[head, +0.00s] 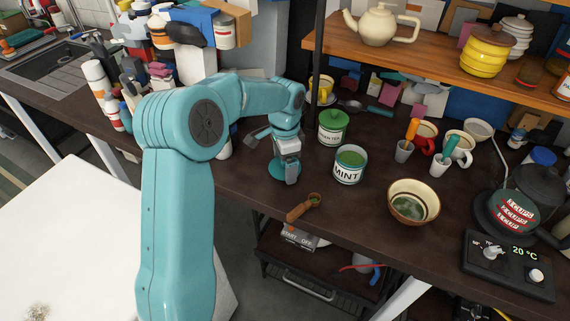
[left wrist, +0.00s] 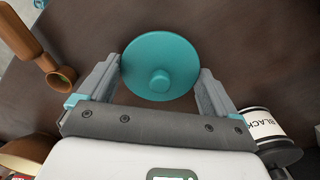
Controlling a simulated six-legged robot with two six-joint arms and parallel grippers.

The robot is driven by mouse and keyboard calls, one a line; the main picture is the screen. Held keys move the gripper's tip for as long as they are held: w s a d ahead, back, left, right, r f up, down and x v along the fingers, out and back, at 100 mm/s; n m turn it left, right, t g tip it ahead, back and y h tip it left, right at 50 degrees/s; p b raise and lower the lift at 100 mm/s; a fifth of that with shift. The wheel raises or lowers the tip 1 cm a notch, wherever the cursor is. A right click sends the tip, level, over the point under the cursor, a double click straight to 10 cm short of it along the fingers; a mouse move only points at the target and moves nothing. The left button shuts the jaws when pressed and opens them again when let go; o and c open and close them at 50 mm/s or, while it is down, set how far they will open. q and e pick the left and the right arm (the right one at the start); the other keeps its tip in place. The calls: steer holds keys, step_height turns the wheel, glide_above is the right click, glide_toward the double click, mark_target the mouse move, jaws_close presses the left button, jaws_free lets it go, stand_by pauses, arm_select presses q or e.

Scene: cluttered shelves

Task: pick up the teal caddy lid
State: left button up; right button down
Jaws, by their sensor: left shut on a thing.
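The teal caddy lid (left wrist: 160,62) is a round disc with a small knob, seen between the two fingers of my left gripper (left wrist: 160,70) in the left wrist view. The fingers touch the lid at its sides, shut on it. In the head view the lid (head: 277,170) shows partly behind my left gripper (head: 291,178), low over the dark counter. I cannot tell whether it touches the counter. An open tin labelled MINT (head: 348,176) stands just right of it. My right gripper is not in view.
A green-lidded tin (head: 333,128) stands behind the mint tin. A wooden scoop (head: 303,208) and a bowl (head: 414,203) are nearer the front edge. Cups and a kettle crowd the right.

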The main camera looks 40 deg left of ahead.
arm_select(q)
step_height(320, 180, up, 20)
steer(key=p, duration=0.3)
steer(key=shift+f, duration=0.25)
stand_by(0.3)
